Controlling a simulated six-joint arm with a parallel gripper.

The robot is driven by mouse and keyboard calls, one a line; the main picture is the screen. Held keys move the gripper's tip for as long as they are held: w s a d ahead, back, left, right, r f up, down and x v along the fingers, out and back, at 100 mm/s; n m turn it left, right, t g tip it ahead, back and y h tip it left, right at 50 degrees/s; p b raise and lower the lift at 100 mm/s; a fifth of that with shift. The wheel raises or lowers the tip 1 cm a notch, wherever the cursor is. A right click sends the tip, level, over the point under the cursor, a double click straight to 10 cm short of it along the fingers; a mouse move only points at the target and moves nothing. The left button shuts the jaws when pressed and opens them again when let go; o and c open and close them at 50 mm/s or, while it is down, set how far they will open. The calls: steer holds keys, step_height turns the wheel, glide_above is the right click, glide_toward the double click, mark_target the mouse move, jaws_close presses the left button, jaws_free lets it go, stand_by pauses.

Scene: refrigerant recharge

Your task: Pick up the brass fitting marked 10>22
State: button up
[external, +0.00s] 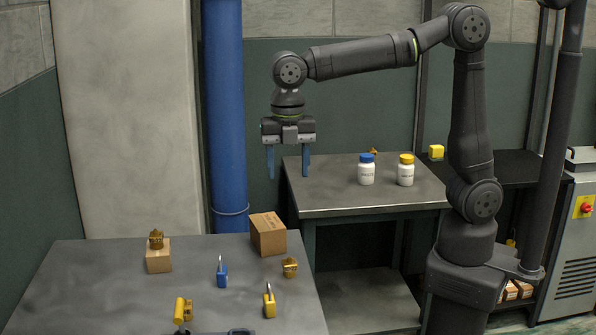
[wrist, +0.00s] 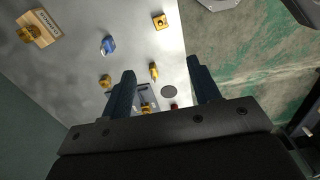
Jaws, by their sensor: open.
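Several brass-coloured fittings are in view; I cannot read a 10>22 mark on any. In the external view one fitting (external: 156,239) sits on a small cardboard box, another (external: 289,267) lies on the near table's right side, and a yellower cylindrical piece (external: 182,310) stands near the front. The wrist view shows a squarish brass piece (wrist: 160,21) and a rounder one (wrist: 105,81) on the table. My gripper (external: 288,175) is open and empty, pointing down high above the near table's back right. Its blue fingers (wrist: 160,66) frame the wrist view.
On the near table (external: 90,285) are a small box (external: 158,261), a larger box (external: 268,236), a blue padlock (external: 222,274) and a yellow padlock (external: 269,304). The back table (external: 330,195) holds a blue-capped bottle (external: 366,172) and a yellow-capped bottle (external: 405,174). A blue pipe (external: 226,120) stands behind.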

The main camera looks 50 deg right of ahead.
steer(key=m, duration=1.7)
glide_above(289, 262)
step_height(289, 262, down, 8)
steer(key=f, duration=1.6)
steer(key=shift+w+d+f, duration=0.15)
steer(key=shift+d+f, duration=0.1)
steer(key=shift+f, duration=0.1)
steer(key=c, duration=1.1)
steer(key=shift+r, duration=0.15)
